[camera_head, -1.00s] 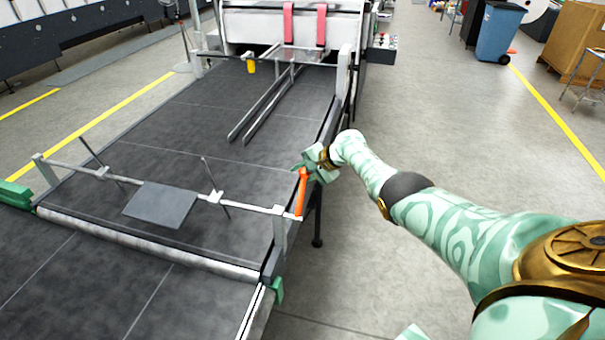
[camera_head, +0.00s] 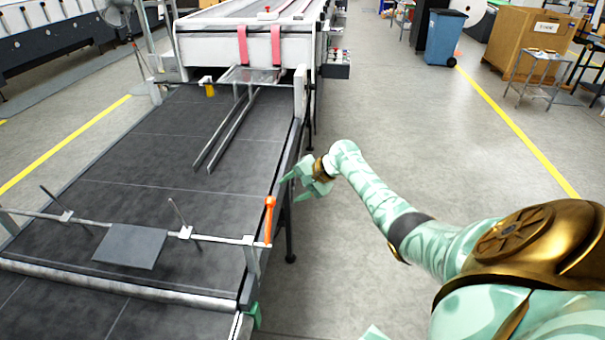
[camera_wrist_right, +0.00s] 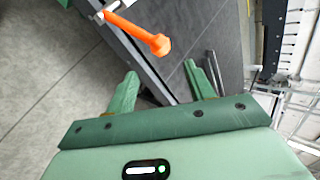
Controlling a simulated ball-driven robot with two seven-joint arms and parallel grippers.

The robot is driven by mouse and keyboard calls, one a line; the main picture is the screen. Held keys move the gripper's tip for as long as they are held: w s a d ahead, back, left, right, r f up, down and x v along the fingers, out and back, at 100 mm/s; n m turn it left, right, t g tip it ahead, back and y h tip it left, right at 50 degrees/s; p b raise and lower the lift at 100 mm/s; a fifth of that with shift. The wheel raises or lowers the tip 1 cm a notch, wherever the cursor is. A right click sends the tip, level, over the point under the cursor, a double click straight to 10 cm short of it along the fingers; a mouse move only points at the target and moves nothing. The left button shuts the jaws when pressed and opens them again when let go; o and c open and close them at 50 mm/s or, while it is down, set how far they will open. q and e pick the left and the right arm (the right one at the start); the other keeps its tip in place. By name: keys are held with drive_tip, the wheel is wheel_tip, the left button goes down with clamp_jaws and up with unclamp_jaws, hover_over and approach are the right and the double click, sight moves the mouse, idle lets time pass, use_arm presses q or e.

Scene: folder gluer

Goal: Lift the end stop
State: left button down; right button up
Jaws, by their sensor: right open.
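The end stop is a flat grey plate (camera_head: 131,246) hanging from a thin crossbar (camera_head: 215,237) over the dark belt. An orange handle (camera_head: 269,221) stands upright at the crossbar's right end. It also shows in the right wrist view (camera_wrist_right: 142,35), beyond the fingertips. My right gripper (camera_head: 287,188) is pale green, empty and open, up and to the right of the handle in the head view and apart from it. Its two fingers (camera_wrist_right: 160,82) are spread in the wrist view, with nothing between them.
The dark belt (camera_head: 140,160) runs back to the white machine (camera_head: 205,50) with red straps. Two metal rails (camera_head: 225,135) lie along the belt. A side rail and leg (camera_head: 289,225) border it near my arm.

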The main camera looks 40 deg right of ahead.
drive_tip(key=shift+v, duration=1.85)
